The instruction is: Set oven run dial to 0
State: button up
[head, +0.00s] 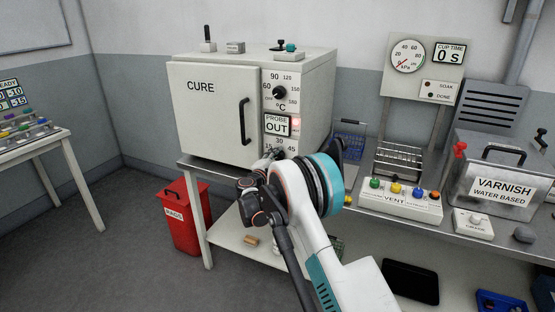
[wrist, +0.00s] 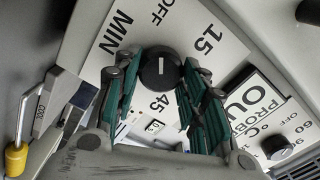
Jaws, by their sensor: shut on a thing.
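The oven (head: 215,110) is a white box marked CURE, its door closed. The run dial (wrist: 160,72) is a round black knob with a short white mark, on a white plate printed OFF, 15, 45 and MIN. In the wrist view the mark lies roughly along the line between OFF and 45; which end points is unclear. My gripper (wrist: 158,84) is shut on the dial, a green-padded finger on each side. In the head view my gripper (head: 274,154) reaches the lower part of the oven panel and mostly hides the dial.
Above the dial are the PROBE OUT sign (head: 277,125) and the temperature knob (head: 280,92). The door handle (head: 244,121) is left of the panel. A blue wire basket (head: 349,140), a VENT button box (head: 398,199) and a VARNISH tank (head: 497,185) stand to the right.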

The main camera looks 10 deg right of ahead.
dwell(0.3)
jog(key=o, duration=1.1)
jog(key=shift+c, duration=0.2)
jog(key=v, duration=1.2)
